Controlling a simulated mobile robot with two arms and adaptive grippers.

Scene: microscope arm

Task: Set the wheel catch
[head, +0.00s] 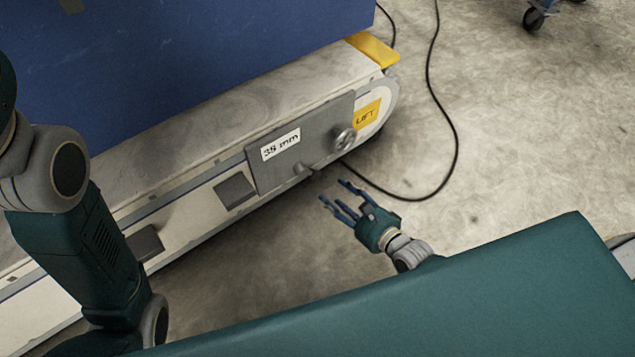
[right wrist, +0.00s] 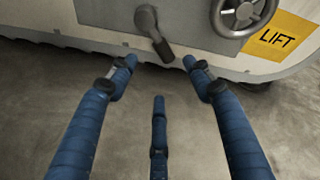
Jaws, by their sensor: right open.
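A grey plate (head: 267,168) on the side of the white base carries a small handwheel (head: 343,138) and a short dark lever (head: 304,169), which looks like the catch. In the right wrist view the lever (right wrist: 154,35) hangs down, tilted a little to the right, with the handwheel (right wrist: 243,12) to its right. My right gripper (head: 334,194) is open and empty, its blue fingers pointing at the plate just short of the lever. In the right wrist view the gripper (right wrist: 160,68) has its fingers spread below the lever, apart from it. My left gripper is out of view.
A yellow LIFT label (head: 367,115) is beside the handwheel, and a 38 mm label (head: 280,145) is on the plate. A large blue body (head: 190,55) stands on the base. A black cable (head: 440,110) lies on the open concrete floor to the right.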

